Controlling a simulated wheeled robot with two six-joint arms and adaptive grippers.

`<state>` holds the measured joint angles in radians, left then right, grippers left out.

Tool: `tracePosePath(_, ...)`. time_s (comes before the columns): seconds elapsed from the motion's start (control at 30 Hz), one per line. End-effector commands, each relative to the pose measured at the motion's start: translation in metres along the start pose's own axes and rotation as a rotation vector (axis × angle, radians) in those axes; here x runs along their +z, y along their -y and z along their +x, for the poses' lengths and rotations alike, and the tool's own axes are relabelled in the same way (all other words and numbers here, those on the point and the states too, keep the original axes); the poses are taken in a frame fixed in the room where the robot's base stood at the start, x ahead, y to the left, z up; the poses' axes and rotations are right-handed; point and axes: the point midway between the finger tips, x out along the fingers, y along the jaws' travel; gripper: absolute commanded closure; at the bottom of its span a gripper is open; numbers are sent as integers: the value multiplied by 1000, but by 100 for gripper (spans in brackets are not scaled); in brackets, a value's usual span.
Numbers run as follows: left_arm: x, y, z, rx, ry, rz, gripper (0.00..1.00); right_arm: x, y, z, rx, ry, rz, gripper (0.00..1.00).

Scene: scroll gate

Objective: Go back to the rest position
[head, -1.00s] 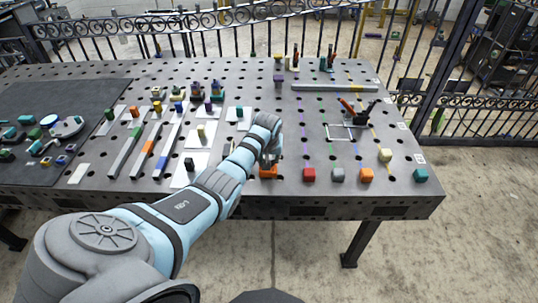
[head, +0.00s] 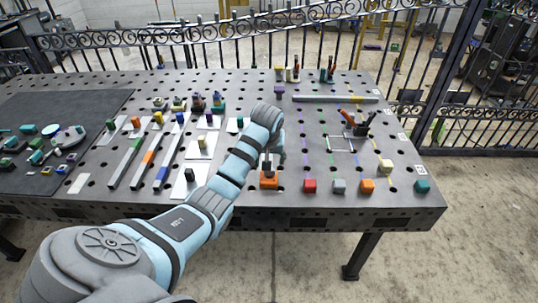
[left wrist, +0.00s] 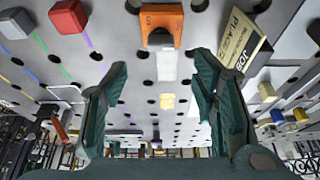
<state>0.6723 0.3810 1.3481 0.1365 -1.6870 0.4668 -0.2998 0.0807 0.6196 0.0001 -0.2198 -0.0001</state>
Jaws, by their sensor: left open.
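My left arm reaches across the front of the table, and its left gripper (head: 268,163) hangs near an orange block (head: 268,181) at the table's front edge. In the left wrist view the gripper (left wrist: 158,85) shows two dark green fingers spread wide with nothing between them. The orange block (left wrist: 162,20) lies beyond the fingertips, apart from them. My right gripper is in neither view.
The perforated metal table (head: 420,203) holds a red block (head: 310,186), a grey block (head: 339,186), another orange block (head: 367,186) and a teal block (head: 422,186) along its front. White cards and long bars lie left of my arm. An ornate fence (head: 200,45) stands behind.

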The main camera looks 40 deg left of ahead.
Motion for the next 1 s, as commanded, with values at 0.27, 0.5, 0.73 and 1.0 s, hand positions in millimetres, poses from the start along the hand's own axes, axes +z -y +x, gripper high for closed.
tracePosePath(0.27,1,0,-35,0,1,-1,47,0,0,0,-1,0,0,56)
tracePosePath(0.5,0,0,-35,0,1,-1,47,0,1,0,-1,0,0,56)
tracePosePath(0.73,1,0,-34,0,1,2,47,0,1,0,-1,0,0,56)
tracePosePath(1.0,121,-1,14,17,12,271,47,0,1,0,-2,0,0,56)
